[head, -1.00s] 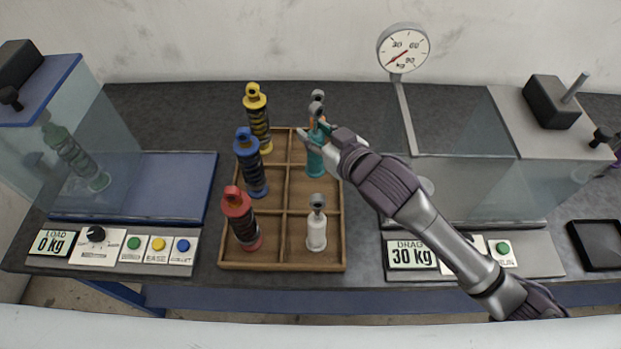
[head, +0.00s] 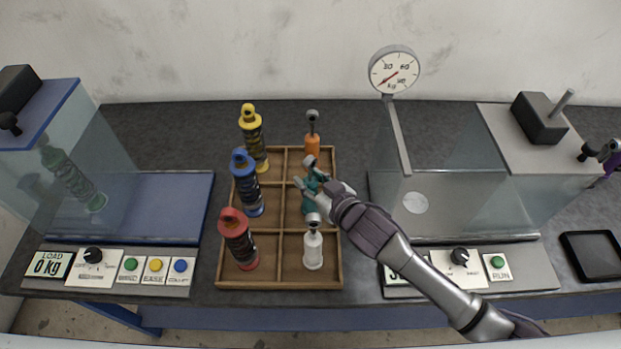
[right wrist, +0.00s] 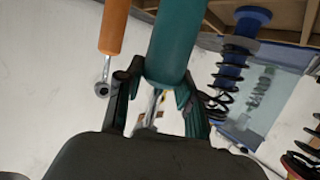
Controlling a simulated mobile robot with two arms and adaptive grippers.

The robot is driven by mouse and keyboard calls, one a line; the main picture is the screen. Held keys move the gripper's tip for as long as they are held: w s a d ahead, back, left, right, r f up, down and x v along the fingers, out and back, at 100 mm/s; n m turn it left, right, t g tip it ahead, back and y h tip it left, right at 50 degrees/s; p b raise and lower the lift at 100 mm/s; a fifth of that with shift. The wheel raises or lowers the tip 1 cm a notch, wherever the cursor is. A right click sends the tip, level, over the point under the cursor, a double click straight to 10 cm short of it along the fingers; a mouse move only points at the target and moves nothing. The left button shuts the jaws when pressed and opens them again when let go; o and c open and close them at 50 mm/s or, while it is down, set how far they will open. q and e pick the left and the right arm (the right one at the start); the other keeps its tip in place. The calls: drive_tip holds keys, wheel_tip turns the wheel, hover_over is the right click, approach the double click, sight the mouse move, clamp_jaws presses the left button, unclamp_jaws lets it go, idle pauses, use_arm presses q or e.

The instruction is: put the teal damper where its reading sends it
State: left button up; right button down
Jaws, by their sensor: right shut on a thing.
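The teal damper (head: 311,204) is upright over the tray's middle right compartment, its grey eye (head: 310,161) on top. Its lower end is partly hidden by the white damper, so I cannot tell whether it touches the tray floor. My right gripper (head: 314,188) is shut on it near the top. In the right wrist view the teal body (right wrist: 176,42) fills the upper middle, beyond the fingers (right wrist: 158,98). The drag display (head: 392,274) is mostly hidden behind my right arm. The dial gauge (head: 394,71) has its red needle at the low end. My left gripper is not in view.
The wooden tray (head: 281,283) also holds orange (head: 312,145), white (head: 313,250), yellow (head: 253,135), blue (head: 249,190) and red (head: 240,243) dampers. The glass-sided right rig (head: 455,205) stands close right. A black tray (head: 592,257) lies far right.

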drive_tip(key=c, duration=0.7)
unclamp_jaws()
drive_tip(key=shift+f, duration=0.1)
drive_tip(key=shift+r+b+v, duration=0.2)
drive_tip(key=shift+b+v, duration=0.75)
drive_tip(key=shift+v, duration=5.15)
drive_tip(key=shift+f, duration=0.1)
